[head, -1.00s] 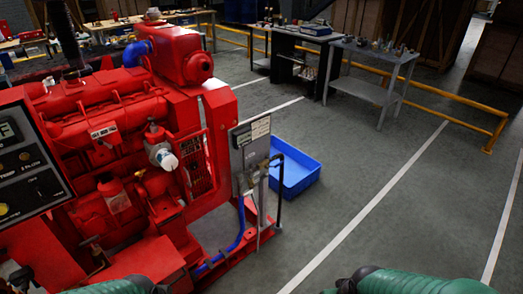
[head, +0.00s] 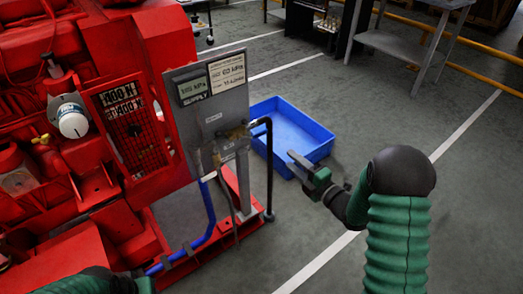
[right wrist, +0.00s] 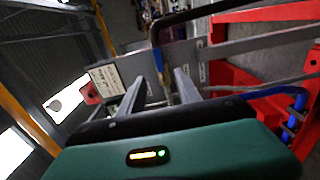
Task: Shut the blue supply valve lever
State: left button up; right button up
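The grey valve panel (head: 212,105) stands at the right end of the red pumpset, with a SUPPLY label and a small valve (head: 236,133) joined to a black pipe (head: 269,165). The lever is too small to make out clearly in the head view; a small blue piece (right wrist: 159,60) beside the black pipe in the right wrist view may be it. My right gripper (head: 294,160) is right of the panel, apart from the valve. In the right wrist view its two fingers (right wrist: 158,88) are spread, with nothing held. My left forearm shows at the bottom left; its gripper is out of view.
The red pumpset (head: 150,45) fills the left side. A blue hose (head: 207,215) runs low beneath the panel. A blue bin (head: 315,148) lies on the floor behind my right gripper. A grey table (head: 395,45) stands farther back. Floor at the right is open.

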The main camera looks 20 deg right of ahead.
aim_at(262, 135)
jog(key=b+x, duration=0.3)
jog(key=x, duration=1.3)
jog(key=shift+w+a, duration=0.1)
jog(key=shift+w, duration=0.3)
grip_shut()
jog(key=shift+s+f, duration=0.1)
jog(key=shift+f, duration=0.1)
